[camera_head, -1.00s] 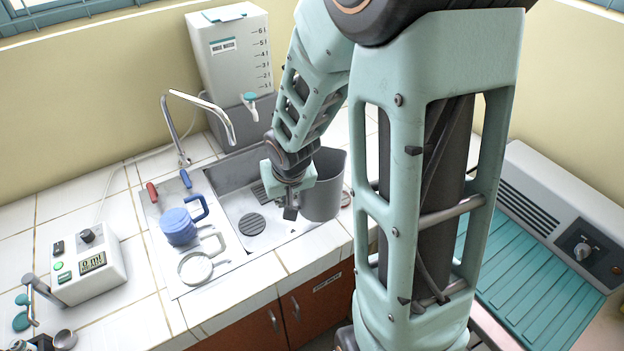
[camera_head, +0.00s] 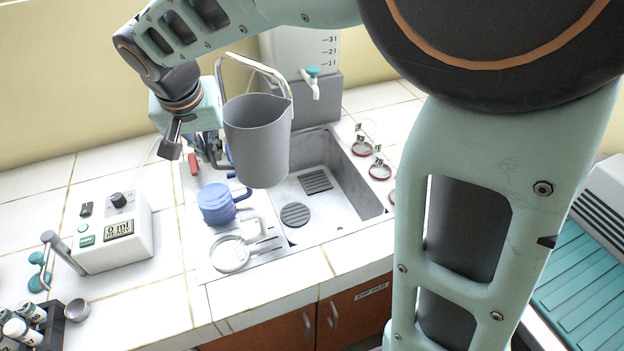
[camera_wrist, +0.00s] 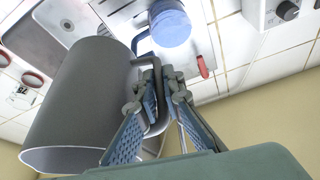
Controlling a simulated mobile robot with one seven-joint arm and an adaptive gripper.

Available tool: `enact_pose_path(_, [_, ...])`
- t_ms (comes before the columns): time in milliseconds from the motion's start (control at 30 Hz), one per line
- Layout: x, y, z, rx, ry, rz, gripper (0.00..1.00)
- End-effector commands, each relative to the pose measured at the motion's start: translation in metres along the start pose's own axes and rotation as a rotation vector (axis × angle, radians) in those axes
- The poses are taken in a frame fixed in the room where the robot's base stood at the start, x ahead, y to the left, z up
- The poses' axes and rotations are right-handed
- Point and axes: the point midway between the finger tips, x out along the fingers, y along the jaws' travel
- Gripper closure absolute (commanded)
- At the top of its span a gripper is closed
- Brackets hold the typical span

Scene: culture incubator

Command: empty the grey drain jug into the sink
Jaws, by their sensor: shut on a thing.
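The grey drain jug (camera_head: 258,142) hangs in the air in the head view, roughly upright with its open top up, over the left part of the sink. My gripper (camera_head: 186,138) is to its left. In the wrist view my gripper (camera_wrist: 160,95) is shut on the dark handle of the jug (camera_wrist: 85,105). The inside of the jug is not seen, so I cannot tell what it holds. The grey metal sink (camera_head: 345,205) lies below and to the right of the jug, with a round drain (camera_head: 295,214) and a ribbed square plate in its floor.
A faucet (camera_head: 232,60) stands partly behind the jug. A blue mug (camera_head: 215,203) and a clear mug (camera_head: 230,253) stand left of the basin. A white tank (camera_head: 298,50) with a tap is behind it. A meter box (camera_head: 112,233) stands on the left counter.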

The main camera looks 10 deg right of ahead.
Motion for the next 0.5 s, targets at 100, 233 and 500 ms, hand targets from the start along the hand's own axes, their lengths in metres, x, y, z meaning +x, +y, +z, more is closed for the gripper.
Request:
enact_pose_path(100, [-0.007, -0.014, 0.003, 0.003, 0.006, 0.000, 1.00])
enact_pose_path(233, [-0.013, -0.019, 0.004, 0.007, 0.007, 0.000, 1.00])
enact_pose_path(500, [-0.014, -0.019, 0.004, 0.009, 0.006, -0.001, 1.00])
